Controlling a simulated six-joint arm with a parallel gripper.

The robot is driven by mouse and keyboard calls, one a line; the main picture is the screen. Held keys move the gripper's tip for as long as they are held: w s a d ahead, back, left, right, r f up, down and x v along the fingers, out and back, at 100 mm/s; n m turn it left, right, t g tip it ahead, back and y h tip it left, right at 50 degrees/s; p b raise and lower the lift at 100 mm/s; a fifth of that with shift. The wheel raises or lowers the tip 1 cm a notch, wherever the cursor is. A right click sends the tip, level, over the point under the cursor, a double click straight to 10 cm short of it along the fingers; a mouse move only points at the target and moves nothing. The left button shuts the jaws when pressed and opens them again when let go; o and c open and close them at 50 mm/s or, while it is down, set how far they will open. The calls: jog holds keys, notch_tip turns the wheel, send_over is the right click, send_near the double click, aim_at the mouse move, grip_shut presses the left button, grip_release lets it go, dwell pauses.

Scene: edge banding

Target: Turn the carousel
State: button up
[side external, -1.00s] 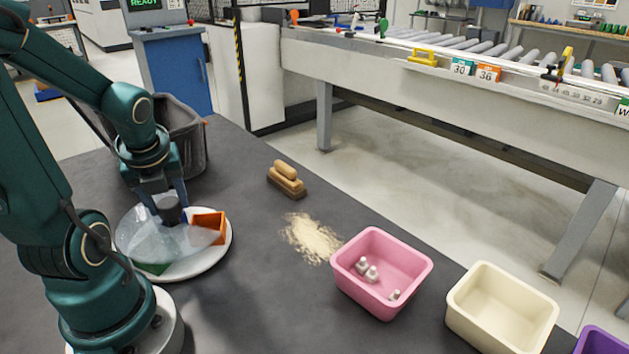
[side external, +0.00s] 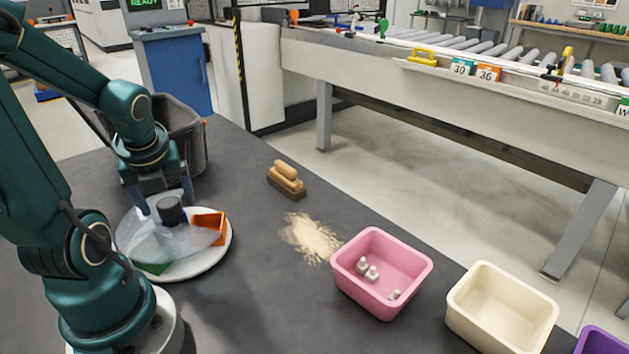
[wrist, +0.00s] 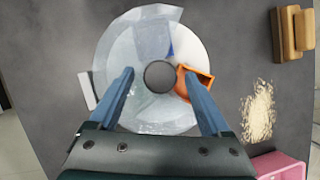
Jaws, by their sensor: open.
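The carousel (side external: 205,262) is a round white disc lying on the dark table. It bears a translucent hood (side external: 150,243), an orange bin (side external: 208,228) at its right and a dark round knob (side external: 171,209) at its centre. My gripper (side external: 168,210) is open above the disc, its fingers on either side of the knob. In the wrist view the two blue fingers (wrist: 158,84) stand apart, with the dark knob (wrist: 159,75) between them and gaps on both sides. The orange bin (wrist: 197,80) shows beside the right finger. A green part under the hood is mostly hidden.
A wooden brush (side external: 287,179) and a pile of sawdust (side external: 309,238) lie right of the carousel. A pink bin (side external: 382,273) holds a few small pale pieces. A cream bin (side external: 502,308) stands beyond it. A grey waste bin (side external: 187,135) stands behind my arm.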

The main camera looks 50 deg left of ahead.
jog(key=shift+v, duration=2.4)
